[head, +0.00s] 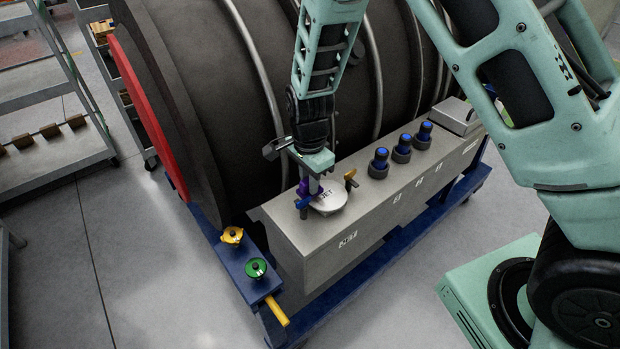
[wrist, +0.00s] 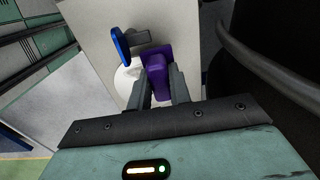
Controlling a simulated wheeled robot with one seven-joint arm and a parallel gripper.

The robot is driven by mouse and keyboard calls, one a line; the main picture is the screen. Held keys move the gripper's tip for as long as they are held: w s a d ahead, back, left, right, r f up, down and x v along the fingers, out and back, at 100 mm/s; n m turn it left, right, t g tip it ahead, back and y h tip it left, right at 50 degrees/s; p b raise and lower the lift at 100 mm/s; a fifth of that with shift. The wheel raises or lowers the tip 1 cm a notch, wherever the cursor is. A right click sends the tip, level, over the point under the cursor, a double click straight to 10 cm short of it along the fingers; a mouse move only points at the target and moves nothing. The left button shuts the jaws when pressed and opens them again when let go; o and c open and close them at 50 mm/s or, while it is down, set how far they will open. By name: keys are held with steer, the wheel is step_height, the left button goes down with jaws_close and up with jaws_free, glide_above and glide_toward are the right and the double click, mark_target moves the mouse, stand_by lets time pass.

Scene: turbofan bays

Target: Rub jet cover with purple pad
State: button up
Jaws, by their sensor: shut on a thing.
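The jet cover (head: 330,203) is a round white disc marked "JET" on top of the long grey box. In the wrist view part of its white rim (wrist: 123,80) shows left of my fingers. My gripper (head: 314,184) points down over the cover's far left part. It is shut on the purple pad (head: 304,187), which shows between the two fingers in the wrist view (wrist: 157,70). The pad is at the cover's edge; I cannot tell whether it touches the cover.
A blue-handled latch (head: 302,202) and a yellow-handled latch (head: 350,179) flank the cover. Blue-capped fittings (head: 380,159) stand farther right on the grey box (head: 300,236). Yellow (head: 232,235) and green (head: 257,267) knobs sit on the blue stand. The dark engine casing (head: 215,90) rises close behind.

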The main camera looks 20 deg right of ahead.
steer(key=shift+s+d+r, duration=0.1)
steer(key=shift+s+d, duration=0.15)
steer(key=shift+s, duration=0.5)
steer(key=shift+s+d, duration=0.25)
steer(key=shift+s, duration=0.45)
steer(key=shift+s+d, duration=0.25)
steer(key=shift+s, duration=0.55)
steer(key=shift+s+d, duration=0.25)
steer(key=shift+s, duration=0.55)
steer(key=shift+p, duration=0.3)
step_height(320, 180, up, 6)
steer(key=p, duration=0.6)
step_height(320, 180, up, 3)
steer(key=p, duration=0.3)
